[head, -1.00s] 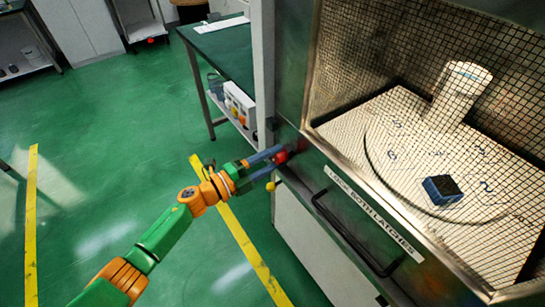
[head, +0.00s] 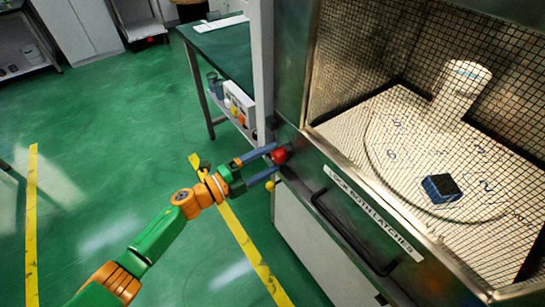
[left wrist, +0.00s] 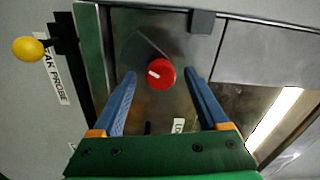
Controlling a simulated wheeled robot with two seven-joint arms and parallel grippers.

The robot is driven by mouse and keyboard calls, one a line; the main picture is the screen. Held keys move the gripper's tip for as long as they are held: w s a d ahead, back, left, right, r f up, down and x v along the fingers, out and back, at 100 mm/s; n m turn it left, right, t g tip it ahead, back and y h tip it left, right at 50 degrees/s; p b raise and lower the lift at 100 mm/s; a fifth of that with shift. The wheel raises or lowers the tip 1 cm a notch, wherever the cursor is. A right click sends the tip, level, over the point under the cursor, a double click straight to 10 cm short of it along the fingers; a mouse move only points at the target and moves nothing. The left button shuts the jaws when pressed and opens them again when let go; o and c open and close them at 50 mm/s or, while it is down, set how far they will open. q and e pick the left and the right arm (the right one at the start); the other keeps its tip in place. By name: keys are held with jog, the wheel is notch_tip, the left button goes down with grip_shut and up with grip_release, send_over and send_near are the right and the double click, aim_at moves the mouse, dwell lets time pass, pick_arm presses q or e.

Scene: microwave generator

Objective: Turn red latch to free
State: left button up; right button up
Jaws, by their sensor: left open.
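The red latch (head: 279,156) is a round red knob at the left end of the cabinet's front edge. In the left wrist view the red latch (left wrist: 160,75) shows a white mark pointing to the left and slightly up. My left gripper (head: 274,162) is open, with its two blue fingers pointing at the latch. In the left wrist view the open fingers (left wrist: 158,80) stand on either side of the knob, apart from it, with nothing between them that they grip. My right gripper is not in view.
A yellow ball (head: 270,186) sticks out just below the latch, near the lower finger; it also shows in the left wrist view (left wrist: 29,49). A black handle (head: 352,235) runs along the cabinet front under a latch label (head: 372,212). Open green floor lies left.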

pick_arm(q)
jog(key=v, duration=0.5)
jog(key=shift+s+a, duration=0.25)
jog(key=shift+a, duration=0.1)
